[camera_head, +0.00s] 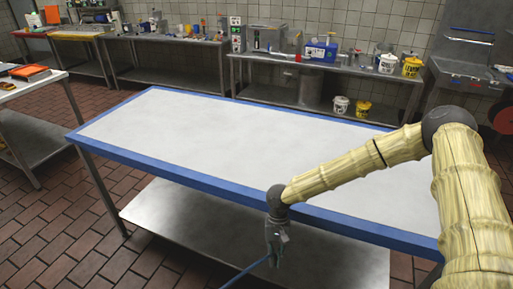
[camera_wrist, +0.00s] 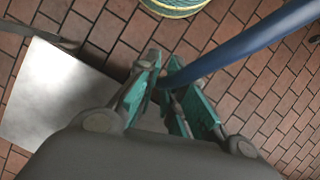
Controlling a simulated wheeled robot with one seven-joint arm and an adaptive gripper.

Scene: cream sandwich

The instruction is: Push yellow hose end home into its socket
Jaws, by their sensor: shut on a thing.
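My gripper (camera_head: 273,257) hangs in front of the near blue edge of the large table, below its top. In the wrist view its teal fingers (camera_wrist: 166,90) are shut on a blue hose (camera_wrist: 235,44). The hose runs from the fingers to the upper right in that view, and to the lower left in the head view (camera_head: 247,272). I cannot make out a yellow hose end or a socket.
The white table (camera_head: 240,135) with a blue rim has a bare top and a lower metal shelf (camera_head: 215,225). Cluttered metal benches (camera_head: 165,40) line the back wall. A side table (camera_head: 28,84) with an orange item stands at left. The tiled floor is open at lower left.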

